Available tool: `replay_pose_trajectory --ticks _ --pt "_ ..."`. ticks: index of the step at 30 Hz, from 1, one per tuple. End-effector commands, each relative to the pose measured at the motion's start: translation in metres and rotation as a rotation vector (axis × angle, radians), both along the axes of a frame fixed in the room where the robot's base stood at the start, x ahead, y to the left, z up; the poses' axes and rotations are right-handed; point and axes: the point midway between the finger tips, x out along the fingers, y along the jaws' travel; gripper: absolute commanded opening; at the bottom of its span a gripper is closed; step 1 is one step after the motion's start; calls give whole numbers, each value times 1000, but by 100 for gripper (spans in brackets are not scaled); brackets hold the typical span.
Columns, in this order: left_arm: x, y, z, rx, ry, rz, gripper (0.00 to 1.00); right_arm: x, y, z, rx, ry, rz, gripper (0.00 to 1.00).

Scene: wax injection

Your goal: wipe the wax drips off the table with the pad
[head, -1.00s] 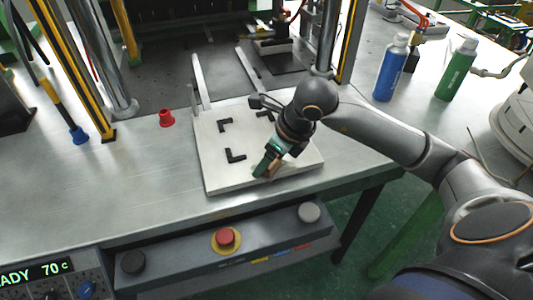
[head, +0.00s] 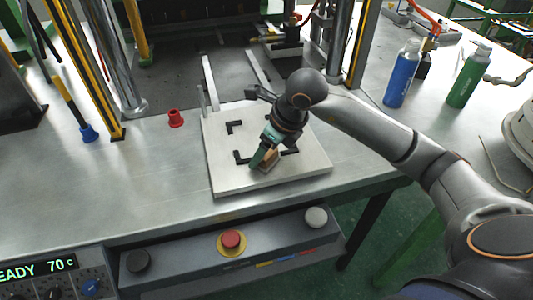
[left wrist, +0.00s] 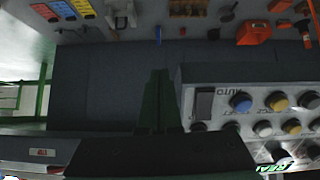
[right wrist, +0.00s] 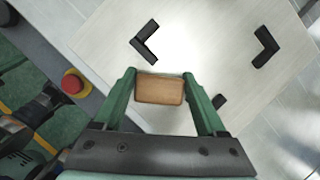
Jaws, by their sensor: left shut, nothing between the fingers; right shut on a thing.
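A tan block-shaped pad (right wrist: 160,90) is between the green fingers of my right gripper (right wrist: 159,76), which is shut on it. In the head view, my right gripper (head: 263,156) points down over the pale square board (head: 235,184) on the table (head: 150,172), with the pad (head: 270,163) low at its tip. I cannot tell whether the pad touches the board. I cannot make out any wax drips. My left gripper (left wrist: 157,98) shows only in the left wrist view, shut and empty, in front of a dark panel.
Black corner brackets (head: 233,127) stand on the board. A red cup (head: 176,118) and a blue-tipped tool (head: 88,133) are left of it. Blue (head: 402,75) and green (head: 468,78) bottles stand at right. A red button (head: 231,239) is on the front panel. The table's left front is clear.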

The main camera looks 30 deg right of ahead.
Motion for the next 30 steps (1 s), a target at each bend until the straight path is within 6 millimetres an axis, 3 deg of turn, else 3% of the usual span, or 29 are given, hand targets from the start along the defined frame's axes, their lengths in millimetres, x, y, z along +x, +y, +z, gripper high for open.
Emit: replay_pose_trajectory --ticks 7,21,30 --pt "0 0 -3 0 0 0 0 1 12 -3 0 0 0 0" --pt "0 0 -6 0 0 0 0 -35 20 -2 0 2 2 0" --pt "0 0 -6 0 0 0 0 -37 20 -1 1 1 -1 0"
